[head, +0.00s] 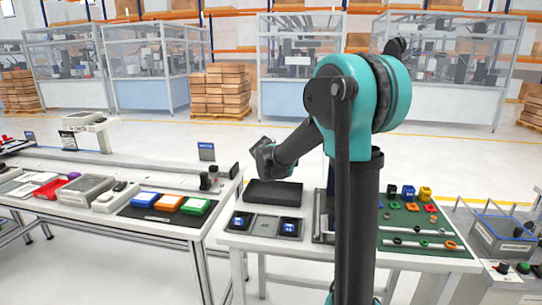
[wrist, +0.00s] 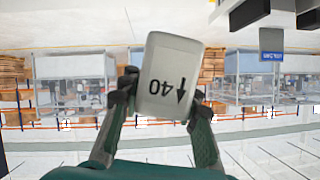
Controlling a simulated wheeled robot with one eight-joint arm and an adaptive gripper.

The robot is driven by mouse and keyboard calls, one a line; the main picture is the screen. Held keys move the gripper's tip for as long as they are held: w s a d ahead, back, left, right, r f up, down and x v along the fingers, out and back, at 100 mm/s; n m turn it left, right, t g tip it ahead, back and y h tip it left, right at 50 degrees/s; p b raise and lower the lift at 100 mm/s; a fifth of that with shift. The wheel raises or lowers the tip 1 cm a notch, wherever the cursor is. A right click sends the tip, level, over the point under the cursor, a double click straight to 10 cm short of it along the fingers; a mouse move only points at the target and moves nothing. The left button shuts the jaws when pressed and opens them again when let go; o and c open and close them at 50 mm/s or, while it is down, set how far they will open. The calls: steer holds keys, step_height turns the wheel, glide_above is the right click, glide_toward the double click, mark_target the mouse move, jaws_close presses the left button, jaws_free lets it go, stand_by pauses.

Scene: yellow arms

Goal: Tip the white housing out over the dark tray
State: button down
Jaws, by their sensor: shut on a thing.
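The white housing (wrist: 168,72) is between the two fingers of my gripper (wrist: 162,95) in the wrist view. The room appears upside down in that view, so my wrist is turned over. In the head view my gripper (head: 264,157) is above and just behind the dark tray (head: 273,193), apart from it. The tray is a flat black box on the white table. The housing is hard to make out in the head view, and its opening and contents are not visible.
Two small dark blue-screened devices (head: 290,227) lie on the table in front of the tray. A green mat (head: 415,222) with coloured parts is to the right, partly behind my arm. A left bench holds blue, orange and green boxes (head: 197,205).

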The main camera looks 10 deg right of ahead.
step_height(320, 180, down, 3)
steer(key=a+m+y, duration=0.1)
steer(key=m+y, duration=0.7)
steer(key=y, duration=0.1)
glide_above(264, 192)
steer(key=f, duration=0.4)
steer(key=shift+d+f, duration=0.2)
steer(key=shift+f, duration=0.15)
steer(key=shift+a+f+m+y, duration=0.2)
steer(key=shift+f+m+y, duration=0.5)
steer(key=shift+m, duration=0.4)
steer(key=shift+m+y, duration=0.3)
steer(key=shift+m, duration=0.1)
steer(key=m+y, duration=0.1)
steer(key=r+m+t, duration=0.1)
steer(key=shift+a+m+t+y, duration=0.2)
steer(key=shift+m+t+y, duration=0.1)
steer(key=shift+m+y, duration=0.1)
